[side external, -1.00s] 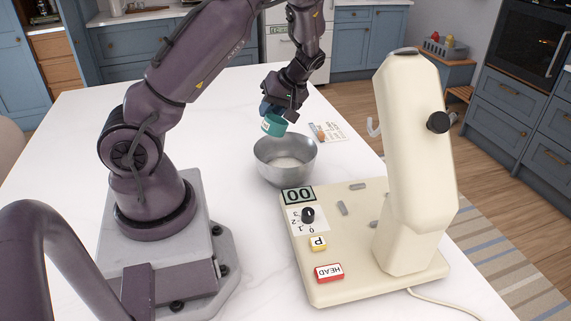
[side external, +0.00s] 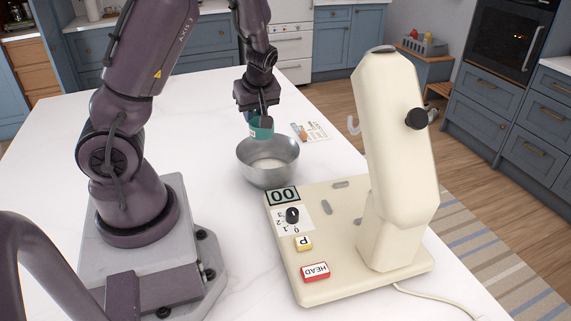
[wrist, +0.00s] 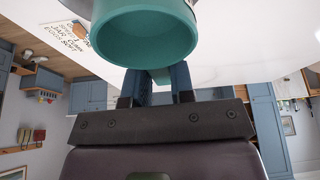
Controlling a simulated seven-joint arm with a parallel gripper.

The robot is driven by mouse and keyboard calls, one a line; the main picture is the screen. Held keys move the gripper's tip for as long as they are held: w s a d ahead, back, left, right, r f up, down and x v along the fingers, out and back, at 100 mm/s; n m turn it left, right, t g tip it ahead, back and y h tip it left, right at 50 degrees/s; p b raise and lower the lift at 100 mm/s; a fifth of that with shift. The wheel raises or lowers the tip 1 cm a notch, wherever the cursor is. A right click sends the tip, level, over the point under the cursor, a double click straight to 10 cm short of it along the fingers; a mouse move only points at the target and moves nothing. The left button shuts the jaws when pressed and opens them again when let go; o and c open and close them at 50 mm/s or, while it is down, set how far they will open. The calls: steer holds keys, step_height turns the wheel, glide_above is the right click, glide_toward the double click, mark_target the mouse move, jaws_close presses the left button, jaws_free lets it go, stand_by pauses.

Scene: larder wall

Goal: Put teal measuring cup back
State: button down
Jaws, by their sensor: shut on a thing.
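The teal measuring cup (side external: 261,128) is held by my gripper (side external: 258,113) above the far rim of the metal bowl (side external: 268,152) in the side view. The cup looks close to upright there. In the wrist view the cup (wrist: 146,38) fills the top middle, with its round teal face towards the camera. The bowl holds a pale white content.
A cream stand mixer (side external: 395,160) with a base of buttons and a dial stands right of the bowl. A recipe card (side external: 311,132) lies on the white counter (side external: 70,140) behind the bowl.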

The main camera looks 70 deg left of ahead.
steer(key=w+d+f+m, duration=0.1)
steer(key=w+d+f, duration=0.1)
steer(key=w+d, duration=0.4)
steer(key=w+a+f, duration=0.2)
steer(key=w, duration=0.1)
steer(key=w+a+f, duration=0.3)
steer(key=w, duration=0.1)
steer(key=w+a+f, duration=0.2)
steer(key=w+f, duration=0.1)
steer(key=w, duration=0.1)
steer(key=shift+w+a+f, duration=0.15)
steer(key=shift+w+a, duration=0.05)
steer(key=shift+w+a+f, duration=0.2)
steer(key=shift+w+f, duration=0.15)
steer(key=shift+f, duration=0.05)
steer(key=shift+w+a+f, duration=0.1)
steer(key=shift+w+f, duration=0.05)
steer(key=shift+f, duration=1.6)
steer(key=shift+f, duration=0.15)
steer(key=c, duration=1)
jaws_free()
